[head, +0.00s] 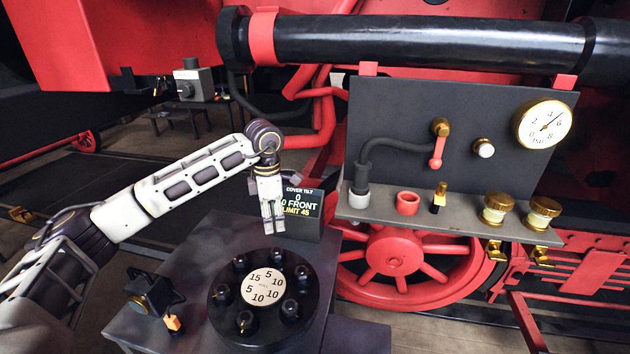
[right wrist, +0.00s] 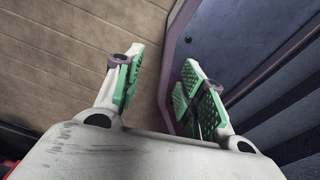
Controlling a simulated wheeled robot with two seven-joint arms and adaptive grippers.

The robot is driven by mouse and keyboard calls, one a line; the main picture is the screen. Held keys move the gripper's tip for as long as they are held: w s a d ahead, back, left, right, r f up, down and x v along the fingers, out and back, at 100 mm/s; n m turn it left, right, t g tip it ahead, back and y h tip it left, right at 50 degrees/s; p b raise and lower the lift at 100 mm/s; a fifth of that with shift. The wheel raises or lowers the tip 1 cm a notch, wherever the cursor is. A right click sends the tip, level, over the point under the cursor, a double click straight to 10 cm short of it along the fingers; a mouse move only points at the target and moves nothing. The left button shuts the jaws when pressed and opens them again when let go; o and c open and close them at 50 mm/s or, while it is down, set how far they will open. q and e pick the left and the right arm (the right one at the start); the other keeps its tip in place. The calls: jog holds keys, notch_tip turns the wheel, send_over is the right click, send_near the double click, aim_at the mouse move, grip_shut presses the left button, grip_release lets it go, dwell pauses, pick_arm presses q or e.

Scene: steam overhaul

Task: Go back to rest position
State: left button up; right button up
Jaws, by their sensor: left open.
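My left gripper (head: 272,222) hangs pointing down above the back edge of the dark table, just left of the small display (head: 300,203). Its green-padded fingers hold nothing that I can see. It is above and apart from the round black cover (head: 228,316), which has a ring of knobs and a white number disc (head: 262,286). My right gripper (right wrist: 163,85) shows only in the right wrist view. Its two green-padded fingers are spread apart with nothing between them, over wooden flooring (right wrist: 60,60) and a purple-edged dark panel.
The dark table (head: 140,335) also bears a small black clamp-like device (head: 152,291) and an orange-topped piece (head: 174,325). To the right, a grey panel (head: 420,110) with a shelf carries a pressure gauge (head: 544,125), a red ring (head: 407,203) and brass fittings. A red wheel (head: 393,255) stands below.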

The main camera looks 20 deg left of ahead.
jog(key=shift+r, duration=0.1)
notch_tip(320, 180, up, 9)
jog(key=a+p, duration=0.2)
jog(key=p, duration=0.7)
jog(key=shift+s, duration=0.3)
